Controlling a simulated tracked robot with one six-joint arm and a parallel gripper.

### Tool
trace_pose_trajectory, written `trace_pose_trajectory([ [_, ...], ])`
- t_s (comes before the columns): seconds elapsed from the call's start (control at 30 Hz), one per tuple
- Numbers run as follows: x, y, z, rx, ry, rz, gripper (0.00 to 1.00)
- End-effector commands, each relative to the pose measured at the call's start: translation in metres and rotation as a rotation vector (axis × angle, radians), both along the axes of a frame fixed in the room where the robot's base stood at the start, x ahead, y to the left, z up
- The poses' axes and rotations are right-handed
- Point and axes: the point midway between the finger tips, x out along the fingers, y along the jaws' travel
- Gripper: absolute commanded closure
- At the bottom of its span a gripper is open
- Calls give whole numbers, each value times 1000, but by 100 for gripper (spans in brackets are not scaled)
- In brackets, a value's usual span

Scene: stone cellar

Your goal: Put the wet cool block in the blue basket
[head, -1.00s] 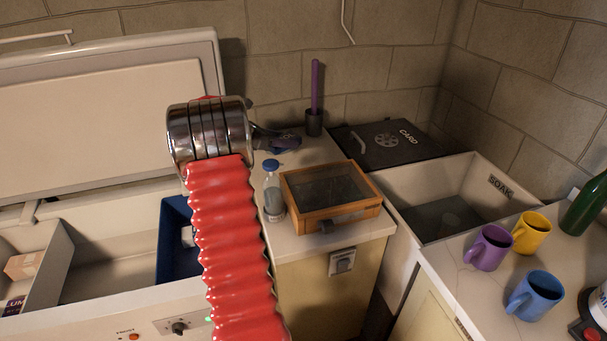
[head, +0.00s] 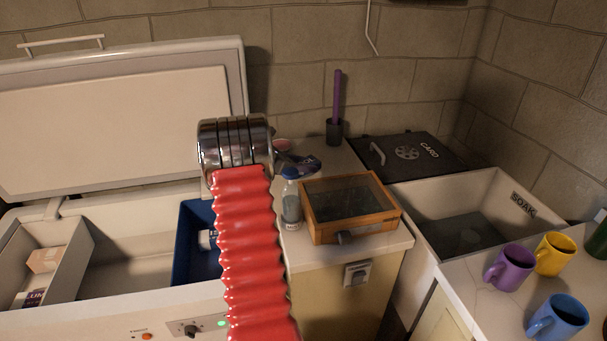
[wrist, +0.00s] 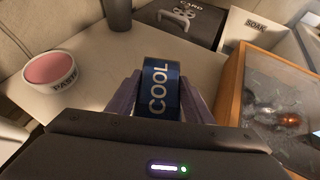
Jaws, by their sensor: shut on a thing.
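My gripper (wrist: 160,103) is shut on a blue block lettered COOL (wrist: 160,88), held between its two purple-grey fingers in the wrist view. In the head view, my gripper (head: 302,164) shows partly behind my red arm, above the counter, and the block is hard to make out there. I cannot tell from the frames whether the block is wet. The blue basket (head: 186,235) sits inside the open chest freezer (head: 130,262), to the left of my arm. A small pale item (head: 207,240) lies in it. My arm hides the basket's right part.
A wood-framed glass-topped box (head: 350,207) and a blue-capped bottle (head: 291,198) stand on the counter close to my arm. A bowl marked PASTE (wrist: 52,72) is left of the block. A SOAK sink (head: 455,215) and several mugs (head: 510,268) are at the right.

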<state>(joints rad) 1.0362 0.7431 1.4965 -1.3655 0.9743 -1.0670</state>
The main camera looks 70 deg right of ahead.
Motion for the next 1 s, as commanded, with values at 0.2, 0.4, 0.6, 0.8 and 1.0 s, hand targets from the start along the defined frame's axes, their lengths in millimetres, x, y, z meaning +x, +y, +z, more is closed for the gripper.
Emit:
trace_pose_trajectory([
  [0.2,0,0,-7,1,1,1,85],
  [0.4,0,0,-32,2,2,1,85],
  [0.6,0,0,-37,-1,0,1,85],
  [0.8,0,0,-38,-1,1,0,85],
  [1.0,0,0,-39,1,1,0,45],
])
